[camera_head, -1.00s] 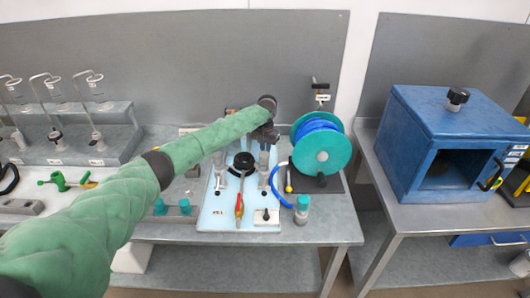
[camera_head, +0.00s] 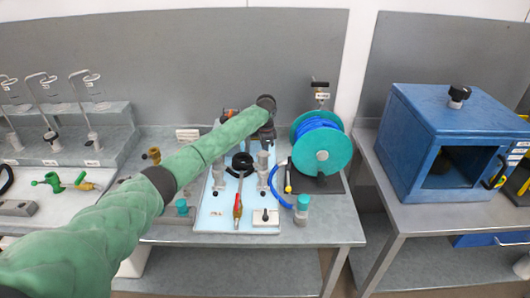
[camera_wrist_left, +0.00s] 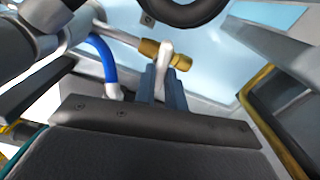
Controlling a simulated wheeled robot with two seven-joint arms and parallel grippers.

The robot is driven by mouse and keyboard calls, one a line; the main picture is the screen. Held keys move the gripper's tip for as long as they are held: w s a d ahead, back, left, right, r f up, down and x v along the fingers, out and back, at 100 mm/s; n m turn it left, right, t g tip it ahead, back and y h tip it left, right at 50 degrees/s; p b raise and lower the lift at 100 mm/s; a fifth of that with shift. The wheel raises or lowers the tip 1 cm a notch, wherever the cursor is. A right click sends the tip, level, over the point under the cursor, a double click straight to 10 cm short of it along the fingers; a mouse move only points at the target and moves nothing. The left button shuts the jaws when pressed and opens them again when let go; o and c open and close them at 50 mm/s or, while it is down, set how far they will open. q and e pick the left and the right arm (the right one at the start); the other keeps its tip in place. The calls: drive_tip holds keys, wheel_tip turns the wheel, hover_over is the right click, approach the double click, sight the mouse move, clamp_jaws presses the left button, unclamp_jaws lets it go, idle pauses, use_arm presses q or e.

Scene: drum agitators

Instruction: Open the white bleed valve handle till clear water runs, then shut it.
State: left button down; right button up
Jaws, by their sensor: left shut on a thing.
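The white handle (camera_wrist_left: 166,52) shows in the left wrist view, standing up by a brass fitting (camera_wrist_left: 150,48) on a metal pipe. My left gripper (camera_wrist_left: 163,82) is shut on the handle, with its two blue-grey fingers close around the lower part. In the head view my left arm reaches over the pale blue panel (camera_head: 207,216). My wrist hides the handle and fingertips there. No running water can be made out in either view. My right gripper is not in view.
A blue hose (camera_wrist_left: 105,58) runs close to the left of the gripper. A teal hose reel (camera_head: 322,152) stands right of the panel. A blue cabinet (camera_head: 412,130) is on the right bench.

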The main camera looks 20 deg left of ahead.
use_arm(q)
drive_tip(key=shift+m, duration=1.1)
drive_tip(key=c, duration=1.5)
unclamp_jaws()
drive_tip(key=shift+o, duration=0.2)
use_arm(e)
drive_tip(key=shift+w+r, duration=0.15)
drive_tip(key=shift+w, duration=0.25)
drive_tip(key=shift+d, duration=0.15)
